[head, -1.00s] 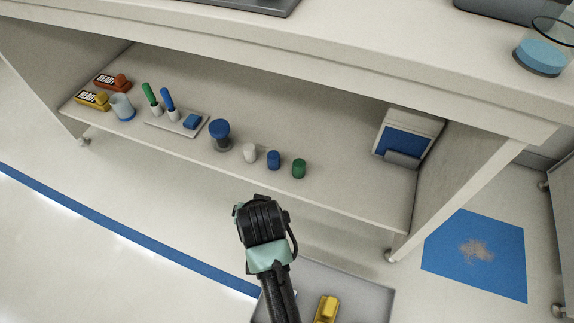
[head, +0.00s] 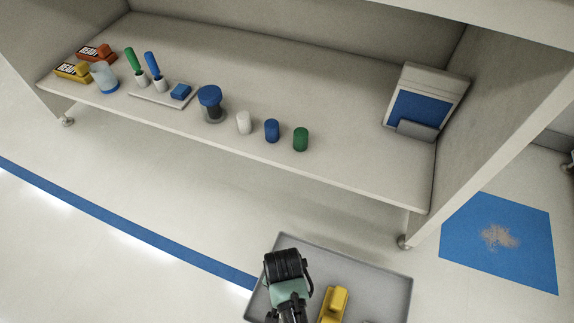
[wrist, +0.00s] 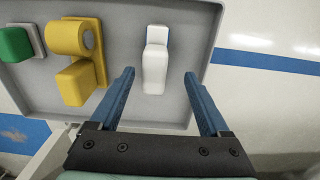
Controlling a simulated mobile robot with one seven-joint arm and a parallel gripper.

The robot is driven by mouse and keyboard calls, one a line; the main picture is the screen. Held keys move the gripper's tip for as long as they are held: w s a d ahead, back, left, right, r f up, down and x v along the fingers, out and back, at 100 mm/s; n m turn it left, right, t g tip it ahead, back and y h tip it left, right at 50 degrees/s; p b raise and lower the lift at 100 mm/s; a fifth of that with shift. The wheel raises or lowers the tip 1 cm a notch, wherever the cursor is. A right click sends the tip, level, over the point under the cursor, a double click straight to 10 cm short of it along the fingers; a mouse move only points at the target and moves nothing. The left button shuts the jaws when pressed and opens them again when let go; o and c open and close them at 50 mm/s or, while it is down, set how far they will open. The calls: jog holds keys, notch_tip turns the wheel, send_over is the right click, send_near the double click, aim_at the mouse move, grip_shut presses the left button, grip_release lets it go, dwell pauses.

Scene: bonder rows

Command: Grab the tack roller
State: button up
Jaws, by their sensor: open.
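A grey tray (head: 388,285) lies low in front of the shelf, and its floor also shows in the wrist view (wrist: 120,35). On it are a white piece with a blue edge (wrist: 155,65), a yellow piece with a round roll (wrist: 78,65) and a green block (wrist: 14,45). I cannot tell for certain which is the tack roller. My gripper (wrist: 159,75) is open and empty, its fingers on either side of the white piece in the picture; contact is not visible. In the head view it hides the white piece; the yellow one (head: 333,303) shows to its right.
The shelf (head: 350,170) holds yellow and orange READY pieces (head: 96,54), a clear cup (head: 104,78), green and blue handles (head: 152,65), a blue-topped jar (head: 210,104) and small cylinders (head: 272,130). A dusty blue mat (head: 480,225) lies right.

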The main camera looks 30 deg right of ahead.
jog(key=shift+s+d+f+b, duration=0.1)
jog(key=shift+s+f+b, duration=0.1)
jog(key=shift+f+b, duration=1.35)
jog(key=shift+s+f+b, duration=0.2)
jog(key=shift+f+b, duration=1.05)
jog(key=shift+f, duration=0.55)
jog(key=shift+r, duration=0.1)
grip_shut()
